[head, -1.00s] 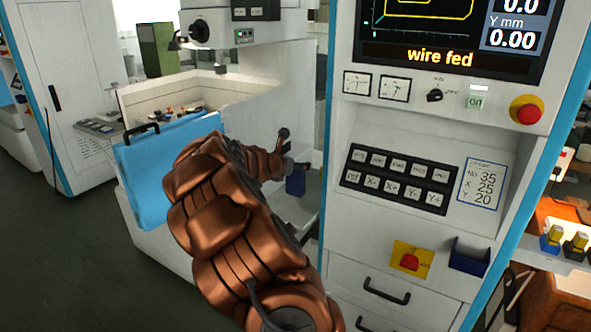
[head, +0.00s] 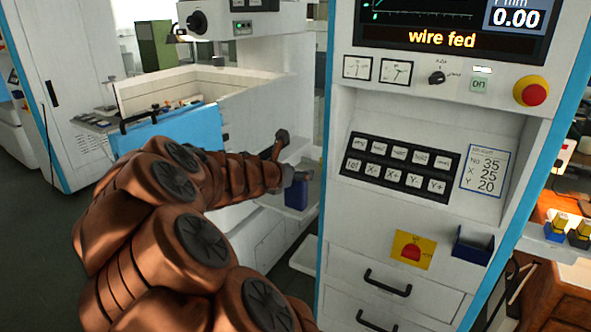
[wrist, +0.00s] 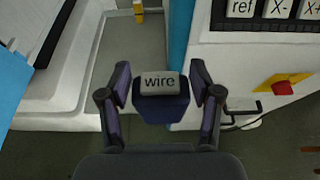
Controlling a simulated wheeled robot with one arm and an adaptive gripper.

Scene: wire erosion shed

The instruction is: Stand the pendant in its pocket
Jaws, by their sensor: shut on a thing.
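The pendant (wrist: 160,108) is a dark blue block with a grey top face marked "wire". In the wrist view it sits upright between the two fingers of my gripper (wrist: 161,88), which is shut on it. In the head view the pendant (head: 296,194) shows as a small blue block below my gripper (head: 290,177), left of the control cabinet and off the floor. A dark blue open-topped pocket (head: 473,246) is fixed to the cabinet front at the right, apart from the pendant. Its inside is mostly hidden.
The cabinet carries a button panel (head: 397,163), a red knob on a yellow plate (head: 412,250), an emergency stop (head: 531,92) and drawer handles (head: 387,284). A blue-fronted tank (head: 172,133) stands at left. Open floor lies at far left.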

